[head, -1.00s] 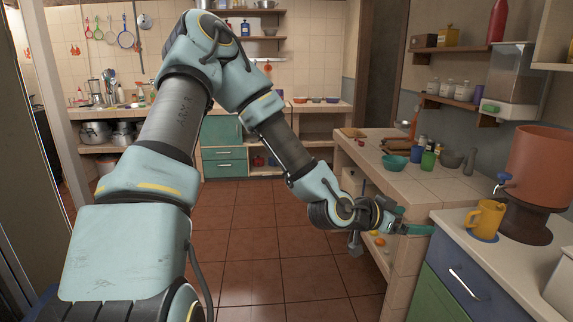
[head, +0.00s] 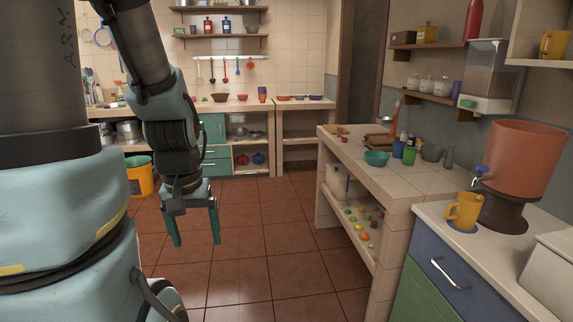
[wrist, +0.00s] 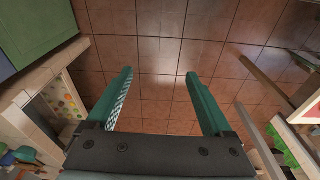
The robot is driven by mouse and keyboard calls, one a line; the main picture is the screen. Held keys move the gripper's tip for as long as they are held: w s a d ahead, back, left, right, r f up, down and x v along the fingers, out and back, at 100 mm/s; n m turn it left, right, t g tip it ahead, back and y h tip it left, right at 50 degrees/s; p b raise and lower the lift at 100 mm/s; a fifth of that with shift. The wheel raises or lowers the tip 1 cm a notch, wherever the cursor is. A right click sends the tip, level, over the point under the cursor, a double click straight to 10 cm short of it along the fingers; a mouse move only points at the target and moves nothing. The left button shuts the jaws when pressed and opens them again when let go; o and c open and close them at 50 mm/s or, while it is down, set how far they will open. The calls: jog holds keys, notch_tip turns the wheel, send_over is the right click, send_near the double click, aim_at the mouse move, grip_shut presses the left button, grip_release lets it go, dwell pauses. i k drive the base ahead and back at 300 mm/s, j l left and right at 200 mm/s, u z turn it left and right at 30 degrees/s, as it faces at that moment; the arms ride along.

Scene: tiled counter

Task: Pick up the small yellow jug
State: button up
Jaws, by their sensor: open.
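The small yellow jug (head: 463,211) stands upright on a blue round mat (head: 462,228) on the white countertop at the right of the head view, under the spout of a clay water dispenser. My gripper (head: 195,243) hangs pointing down over the red floor at the left of the head view, well away from the jug. Its two green fingers are apart with nothing between them. In the wrist view the gripper (wrist: 158,75) is open above bare floor tiles, and the jug does not show there.
The clay dispenser (head: 523,160) with a blue tap stands right behind the jug. A white box (head: 552,262) is at the counter's front right. The tiled counter (head: 400,183) holds a teal bowl (head: 377,158) and cups. A shelf holds another yellow mug (head: 554,45). The floor is open.

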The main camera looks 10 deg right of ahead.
aim_at(468, 206)
jog(key=z, duration=0.65)
jog(key=i+j+z, duration=0.1)
jog(key=i+z, duration=0.35)
jog(key=i+j+z, duration=0.25)
jog(key=z, duration=0.2)
jog(key=i+j, duration=0.2)
jog(key=i, duration=0.25)
jog(key=i+j+z, duration=0.1)
jog(key=i, duration=0.3)
jog(key=i+j, duration=0.35)
jog(key=i+l+z, duration=0.05)
jog(key=i, duration=0.05)
